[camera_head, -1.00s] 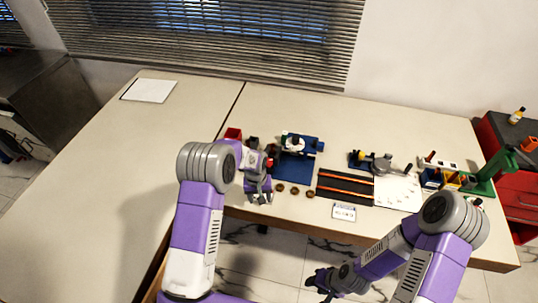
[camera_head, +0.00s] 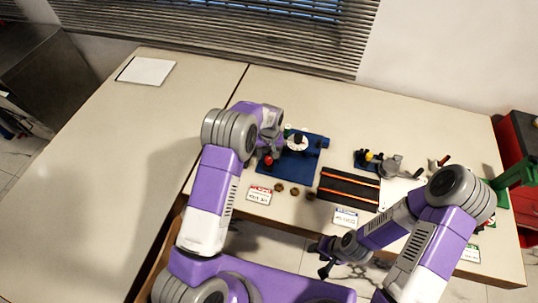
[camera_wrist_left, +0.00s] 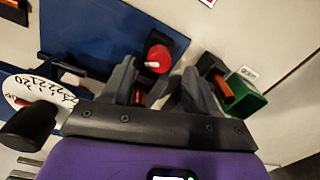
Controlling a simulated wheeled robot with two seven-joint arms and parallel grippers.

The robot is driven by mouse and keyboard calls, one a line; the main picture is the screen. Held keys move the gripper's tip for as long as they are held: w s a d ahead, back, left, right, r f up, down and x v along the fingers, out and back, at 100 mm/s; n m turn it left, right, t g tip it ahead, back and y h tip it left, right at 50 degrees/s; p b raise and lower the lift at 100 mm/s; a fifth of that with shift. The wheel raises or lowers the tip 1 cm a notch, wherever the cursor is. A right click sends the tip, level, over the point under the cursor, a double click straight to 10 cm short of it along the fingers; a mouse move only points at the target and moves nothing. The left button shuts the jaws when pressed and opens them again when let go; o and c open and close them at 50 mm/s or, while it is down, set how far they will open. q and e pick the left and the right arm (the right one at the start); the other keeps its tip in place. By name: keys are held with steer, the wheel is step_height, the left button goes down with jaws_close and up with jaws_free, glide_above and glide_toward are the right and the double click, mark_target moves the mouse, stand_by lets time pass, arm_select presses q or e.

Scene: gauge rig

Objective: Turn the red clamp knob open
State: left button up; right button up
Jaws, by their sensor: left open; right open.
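The red clamp knob (camera_wrist_left: 158,58) is at the edge of the blue plate (camera_wrist_left: 85,30) in the left wrist view. In the head view the knob (camera_head: 268,160) shows just below my left wrist. My left gripper (camera_wrist_left: 159,70) is open, and the knob appears between its fingertips. I cannot tell whether the fingers are around the knob or still above it. In the head view my arm mostly hides this gripper. A white dial (camera_wrist_left: 38,88) with a black knob (camera_wrist_left: 28,125) lies left of the gripper. My right gripper (camera_head: 324,262) is open and empty, off the table's front edge.
A green box (camera_wrist_left: 245,98) stands close to the right finger. The table's left part is clear apart from a white sheet (camera_head: 146,71).

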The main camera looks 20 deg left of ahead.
mark_target(269, 158)
arm_select(q)
steer(key=shift+w+f, duration=0.1)
steer(key=shift+f, duration=1.4)
steer(key=c, duration=1)
steer(key=shift+c, duration=0.2)
